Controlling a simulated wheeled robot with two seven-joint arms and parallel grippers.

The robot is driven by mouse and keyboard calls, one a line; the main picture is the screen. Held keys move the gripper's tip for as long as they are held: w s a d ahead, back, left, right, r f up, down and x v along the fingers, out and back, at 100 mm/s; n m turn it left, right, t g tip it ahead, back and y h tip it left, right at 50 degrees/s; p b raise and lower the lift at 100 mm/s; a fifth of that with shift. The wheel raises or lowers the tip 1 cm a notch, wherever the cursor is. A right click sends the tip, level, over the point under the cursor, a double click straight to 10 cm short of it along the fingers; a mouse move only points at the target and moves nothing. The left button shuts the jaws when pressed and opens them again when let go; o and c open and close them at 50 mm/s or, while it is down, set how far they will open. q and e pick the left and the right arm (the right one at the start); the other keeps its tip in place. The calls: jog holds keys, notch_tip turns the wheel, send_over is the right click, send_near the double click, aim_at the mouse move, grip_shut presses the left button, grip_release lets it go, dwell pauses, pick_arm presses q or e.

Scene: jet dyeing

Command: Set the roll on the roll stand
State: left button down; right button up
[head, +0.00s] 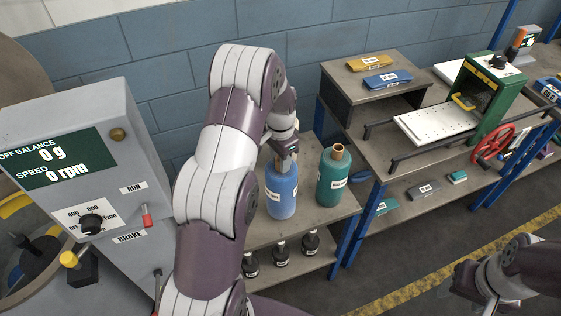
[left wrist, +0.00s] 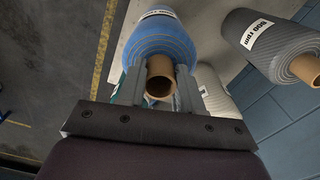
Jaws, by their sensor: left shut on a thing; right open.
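A blue roll (head: 282,192) with a white label is upright above or on the grey shelf; I cannot tell whether it touches. My left gripper (head: 287,158) is shut on its top end. In the left wrist view the fingers (left wrist: 160,88) close on either side of the brown core tube (left wrist: 159,76), with the blue roll (left wrist: 158,40) beyond. A teal roll (head: 333,178) stands upright just right of the blue one. My right gripper (head: 462,283) is open and empty, low at the right. No roll stand is clearly identifiable; dark rails (head: 408,159) on the bench may be one.
The grey shelf (head: 328,218) has dark bottles (head: 281,248) below. The bench carries a white perforated plate (head: 437,122), a green frame (head: 494,112) and a red handwheel (head: 493,143). A control cabinet (head: 110,130) is left. A grey roll (left wrist: 275,45) shows in the left wrist view.

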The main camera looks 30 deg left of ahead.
pick_arm(q)
notch_tip(320, 180, down, 2)
jog(key=shift+w+f, duration=0.1)
jog(key=shift+f, duration=0.15)
jog(key=c, duration=0.8)
grip_release()
jog(key=shift+o, duration=0.2)
jog(key=shift+r, duration=0.45)
notch_tip(320, 180, up, 11)
jog(key=shift+d+r+b, duration=0.1)
jog(key=shift+b, duration=0.75)
jog(key=s+d+n, duration=0.2)
jog(key=s+d, duration=0.4)
jog(key=s, duration=0.3)
jog(key=s+d+f+n+t, duration=0.1)
jog(key=s+d, duration=0.4)
jog(key=s, duration=0.5)
jog(key=shift+s+d+f+n, duration=0.25)
jog(key=shift+d+n, duration=0.1)
jog(key=shift+n, duration=0.55)
